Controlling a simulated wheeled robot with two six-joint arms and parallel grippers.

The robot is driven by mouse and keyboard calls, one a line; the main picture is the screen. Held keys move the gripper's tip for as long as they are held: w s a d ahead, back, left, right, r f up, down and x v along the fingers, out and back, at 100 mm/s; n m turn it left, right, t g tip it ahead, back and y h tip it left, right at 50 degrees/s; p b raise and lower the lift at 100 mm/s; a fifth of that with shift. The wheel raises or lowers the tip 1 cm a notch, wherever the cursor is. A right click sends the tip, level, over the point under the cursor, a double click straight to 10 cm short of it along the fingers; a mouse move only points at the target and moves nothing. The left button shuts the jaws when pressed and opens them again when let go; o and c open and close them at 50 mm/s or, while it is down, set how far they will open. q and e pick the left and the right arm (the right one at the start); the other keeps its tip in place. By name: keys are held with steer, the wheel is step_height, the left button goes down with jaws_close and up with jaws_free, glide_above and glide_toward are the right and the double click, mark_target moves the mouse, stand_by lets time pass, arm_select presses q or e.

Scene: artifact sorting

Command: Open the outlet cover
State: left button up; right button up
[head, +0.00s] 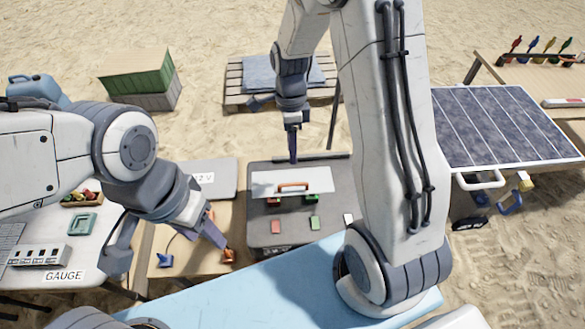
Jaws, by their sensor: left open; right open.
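A pale grey panel with an orange handle (292,184) is on the dark grey box (258,228) in the middle; it looks like the outlet cover. I cannot tell whether it lies flat or is slightly raised. My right gripper (292,148) is open and points down just behind the panel's far edge, seen nearly edge-on; contact cannot be told. My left gripper (168,246) is open above the wooden table, left of the box, its fingers spread apart. A small orange item (228,256) is near its right finger.
A blue item (165,260) lies on the wooden table. A gauge table (95,255) stands left. A solar panel (498,125) is at right. A pallet (240,98) lies behind.

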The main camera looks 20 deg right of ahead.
steer(key=p, duration=0.2)
glide_above(293, 178)
steer(key=s+a, duration=0.1)
steer(key=s, duration=0.3)
steer(key=f, duration=1)
steer(key=shift+w+a+f, duration=0.15)
steer(key=shift+w, duration=0.1)
jaws_close()
